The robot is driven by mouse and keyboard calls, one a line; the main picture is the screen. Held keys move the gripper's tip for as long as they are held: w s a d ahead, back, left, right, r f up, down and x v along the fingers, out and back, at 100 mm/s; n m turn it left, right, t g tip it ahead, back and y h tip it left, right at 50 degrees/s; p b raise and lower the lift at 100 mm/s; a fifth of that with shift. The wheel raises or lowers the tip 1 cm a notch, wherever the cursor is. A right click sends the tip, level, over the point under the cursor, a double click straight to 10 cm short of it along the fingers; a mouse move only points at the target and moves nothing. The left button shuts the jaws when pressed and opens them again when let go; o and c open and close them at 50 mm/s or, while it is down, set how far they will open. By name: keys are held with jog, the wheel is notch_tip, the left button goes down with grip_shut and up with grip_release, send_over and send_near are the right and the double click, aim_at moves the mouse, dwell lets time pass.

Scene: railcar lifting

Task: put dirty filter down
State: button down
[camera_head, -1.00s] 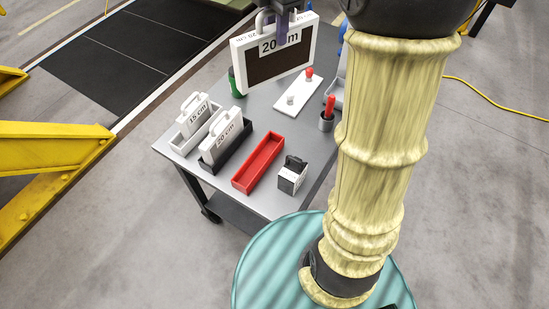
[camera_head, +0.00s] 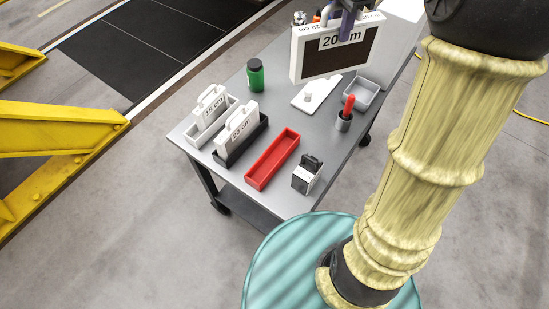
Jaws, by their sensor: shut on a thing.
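The dirty filter (camera_head: 353,62) is a white-framed panel with a dark brown face and a "20 cm" label. My gripper (camera_head: 347,27) is shut on its top handle and holds it upright over the far part of the grey cart (camera_head: 222,168). An empty red tray (camera_head: 258,176) lies on the near part of the cart, apart from the filter. A clean white 15 cm filter (camera_head: 210,111) stands in a white holder, and a white 20 cm filter (camera_head: 240,132) stands in a black holder, both left of the red tray.
A green can (camera_head: 255,74), a white plate with a knob (camera_head: 313,94), a grey bin (camera_head: 366,91), a red-handled tool in a cup (camera_head: 345,113) and a small black-and-white box (camera_head: 306,176) stand on the cart. A yellow steel structure (camera_head: 65,130) is at left.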

jog(key=a+f+n+b, duration=0.1)
jog(key=a+f, duration=0.3)
jog(key=f, duration=0.5)
jog(key=s+a+f+n+b, duration=0.1)
jog(key=a+f+n+b, duration=0.1)
jog(key=a+f, duration=0.3)
jog(key=s+a+f+n+b, duration=0.1)
jog(key=a+f+n+b, duration=0.1)
jog(key=f, duration=1.1)
jog(key=a+n, duration=0.1)
jog(key=a, duration=0.1)
jog(key=shift+a+f+n, duration=0.3)
jog(key=shift+f+n, duration=0.1)
notch_tip(320, 180, down, 6)
jog(key=shift+f, duration=0.1)
jog(key=shift+f+p, duration=0.5)
jog(key=shift+f, duration=1.4)
